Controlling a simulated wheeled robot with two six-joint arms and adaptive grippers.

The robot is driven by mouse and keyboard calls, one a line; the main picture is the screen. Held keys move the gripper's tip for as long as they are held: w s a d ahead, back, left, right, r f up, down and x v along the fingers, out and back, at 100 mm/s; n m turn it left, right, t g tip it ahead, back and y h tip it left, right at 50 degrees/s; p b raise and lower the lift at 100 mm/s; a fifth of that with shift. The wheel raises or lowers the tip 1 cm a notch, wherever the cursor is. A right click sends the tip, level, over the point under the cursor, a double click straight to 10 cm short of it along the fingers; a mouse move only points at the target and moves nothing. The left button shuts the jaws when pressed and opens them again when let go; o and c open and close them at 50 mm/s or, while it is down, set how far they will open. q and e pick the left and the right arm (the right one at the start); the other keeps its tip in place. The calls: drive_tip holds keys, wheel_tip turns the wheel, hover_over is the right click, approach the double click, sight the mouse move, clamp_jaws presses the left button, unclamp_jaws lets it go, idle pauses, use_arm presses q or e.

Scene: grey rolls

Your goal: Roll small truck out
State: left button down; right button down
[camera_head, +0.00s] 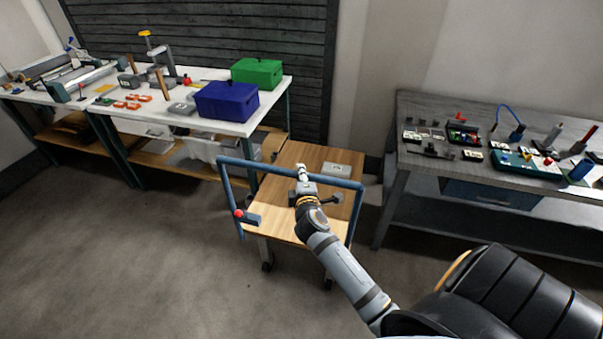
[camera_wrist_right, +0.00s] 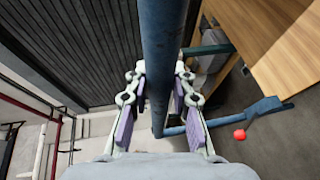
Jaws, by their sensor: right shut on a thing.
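The small truck is a wheeled cart with a light wooden deck (camera_head: 275,218) and a blue tubular handle (camera_head: 250,167). It stands between two benches in the head view. My right gripper (camera_head: 302,172) is at the middle of the handle's top bar. In the right wrist view the blue bar (camera_wrist_right: 164,40) runs between the fingers of my right gripper (camera_wrist_right: 157,92), which are shut on it. Part of the deck also shows there at the upper right. My right arm hides part of the deck and one side of the frame. My left gripper is out of view.
A white-topped bench (camera_head: 215,125) with blue and green boxes stands close on the left. A grey bench (camera_head: 400,165) with tools stands close on the right. Open floor (camera_head: 150,260) lies in front.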

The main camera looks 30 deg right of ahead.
drive_tip(key=shift+s+a+f, duration=0.1)
drive_tip(key=shift+s+a, duration=0.2)
drive_tip(key=c, duration=1.1)
unclamp_jaws()
drive_tip(key=v, duration=0.7)
drive_tip(key=shift+s+a, duration=0.1)
drive_tip(key=shift+s, duration=0.1)
